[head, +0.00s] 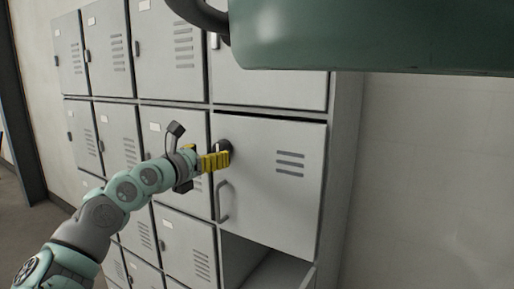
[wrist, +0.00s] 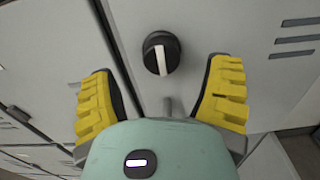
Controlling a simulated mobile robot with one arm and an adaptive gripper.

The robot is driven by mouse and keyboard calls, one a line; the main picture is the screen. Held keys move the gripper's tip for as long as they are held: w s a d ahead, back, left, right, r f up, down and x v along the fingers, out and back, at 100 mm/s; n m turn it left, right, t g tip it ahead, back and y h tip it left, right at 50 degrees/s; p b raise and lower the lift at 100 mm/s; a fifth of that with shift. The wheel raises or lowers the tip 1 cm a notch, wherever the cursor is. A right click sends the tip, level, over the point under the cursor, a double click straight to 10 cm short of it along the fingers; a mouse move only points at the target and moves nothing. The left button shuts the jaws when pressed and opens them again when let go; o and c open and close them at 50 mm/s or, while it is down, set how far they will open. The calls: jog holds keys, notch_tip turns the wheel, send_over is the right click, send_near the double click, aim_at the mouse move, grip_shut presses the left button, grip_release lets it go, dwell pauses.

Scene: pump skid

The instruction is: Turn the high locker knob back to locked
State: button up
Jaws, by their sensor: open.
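The locker knob (wrist: 161,54) is a round black knob with a white bar mark, on a grey locker door (head: 275,215). In the wrist view it sits ahead of my gripper, between the lines of the two yellow fingers and a little beyond their tips. My gripper (wrist: 163,88) is open and empty, with no visible contact with the knob. In the head view my gripper (head: 222,158) is in front of the door's upper left, and the knob (head: 224,145) is partly hidden behind the yellow fingers. The white bar is near upright in the wrist view, slightly tilted.
A bar handle (head: 222,202) is on the same door below the knob. An open compartment (head: 262,268) lies beneath that door. Other grey lockers (head: 175,45) fill the left. A large green body (head: 370,38) blocks the upper right. A bare wall (head: 430,180) is at right.

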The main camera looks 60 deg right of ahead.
aim_at(218, 151)
jog(key=shift+s+d, duration=0.1)
jog(key=shift+d, duration=0.5)
jog(key=shift+d+r+p, duration=0.15)
jog(key=shift+d+p, duration=0.15)
jog(key=shift+d, duration=0.45)
jog(key=shift+d+f+p, duration=0.2)
jog(key=shift+d+p, duration=0.1)
jog(key=shift+d, duration=0.2)
jog(key=shift+c, duration=0.4)
jog(key=c, duration=1.2)
